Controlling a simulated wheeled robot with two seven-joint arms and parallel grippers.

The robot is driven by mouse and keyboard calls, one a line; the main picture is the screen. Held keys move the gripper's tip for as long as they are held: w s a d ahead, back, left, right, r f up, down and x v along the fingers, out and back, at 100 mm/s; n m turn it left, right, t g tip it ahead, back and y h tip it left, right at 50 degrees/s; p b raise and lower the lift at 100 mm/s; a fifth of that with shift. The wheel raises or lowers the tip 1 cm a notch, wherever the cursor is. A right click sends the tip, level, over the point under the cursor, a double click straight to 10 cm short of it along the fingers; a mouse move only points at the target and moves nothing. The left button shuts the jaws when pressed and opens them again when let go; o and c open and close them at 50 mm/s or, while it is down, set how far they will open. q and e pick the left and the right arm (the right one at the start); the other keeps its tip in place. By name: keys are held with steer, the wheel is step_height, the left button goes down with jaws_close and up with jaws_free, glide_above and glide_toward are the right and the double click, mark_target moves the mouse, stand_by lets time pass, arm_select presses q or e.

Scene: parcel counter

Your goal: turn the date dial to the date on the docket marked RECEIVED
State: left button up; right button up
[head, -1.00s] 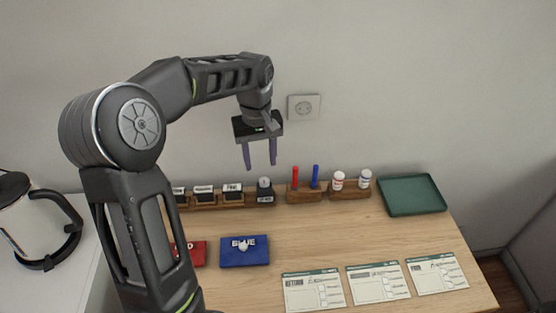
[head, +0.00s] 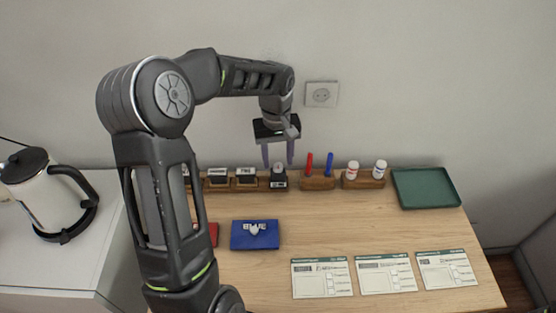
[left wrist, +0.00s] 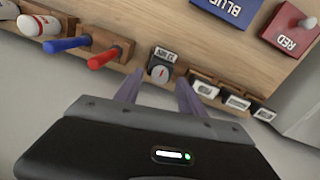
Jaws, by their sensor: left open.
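The date dial (head: 278,178) is a small dark block with a round grey knob, standing in the back row on the table. My right gripper is out of view.
Stamps (head: 246,178) stand left of the dial; red and blue pens in a holder (head: 317,183) and white bottles (head: 352,171) stand right. A blue pad (head: 254,235) and red pad (head: 213,235) lie in front. A green tray (head: 426,188) is at back right.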

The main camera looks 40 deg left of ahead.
arm_select(q)
steer(key=shift+f, duration=0.9)
steer(key=shift+c, duration=0.5)
jaws_close()
